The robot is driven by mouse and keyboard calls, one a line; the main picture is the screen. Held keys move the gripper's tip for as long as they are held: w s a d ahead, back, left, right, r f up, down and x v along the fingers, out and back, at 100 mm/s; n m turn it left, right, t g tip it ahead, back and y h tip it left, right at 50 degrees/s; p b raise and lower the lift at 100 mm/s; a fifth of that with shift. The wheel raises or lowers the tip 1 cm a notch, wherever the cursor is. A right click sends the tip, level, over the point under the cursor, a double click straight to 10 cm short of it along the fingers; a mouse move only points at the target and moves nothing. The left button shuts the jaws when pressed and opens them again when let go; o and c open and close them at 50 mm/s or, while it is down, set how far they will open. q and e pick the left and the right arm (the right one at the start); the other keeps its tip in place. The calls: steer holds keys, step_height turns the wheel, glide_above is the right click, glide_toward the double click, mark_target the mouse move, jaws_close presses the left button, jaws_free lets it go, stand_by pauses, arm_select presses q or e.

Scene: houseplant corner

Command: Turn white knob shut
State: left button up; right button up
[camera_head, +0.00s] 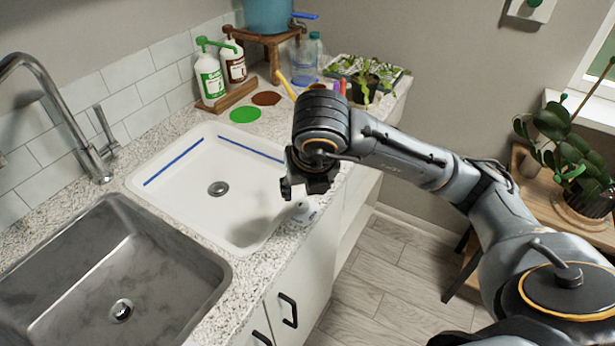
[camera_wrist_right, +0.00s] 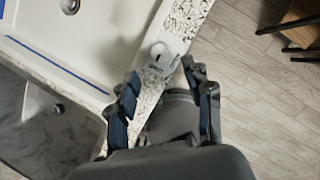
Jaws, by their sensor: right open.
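The white knob (camera_wrist_right: 160,50) sits on a pale plate at the counter's edge, beside the white tray basin. It has a short dark mark on its face. Small lettering lies near it on the plate, too small to read. In the head view, a small white part (camera_head: 302,211) shows just below my right gripper (camera_head: 296,192); the gripper partly covers that area. In the wrist view, my right gripper (camera_wrist_right: 160,73) is open and empty. Its two dark fingers point toward the knob, one on each side of its line, with no contact visible. My left gripper is not in view.
The white basin (camera_head: 190,210) with blue lines and a drain lies left of the gripper. A steel sink (camera_head: 70,285) and tap (camera_head: 85,150) stand further left. Bottles (camera_head: 208,75) and seedlings (camera_head: 368,80) stand at the back.

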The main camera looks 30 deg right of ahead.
steer(key=shift+v, duration=2.45)
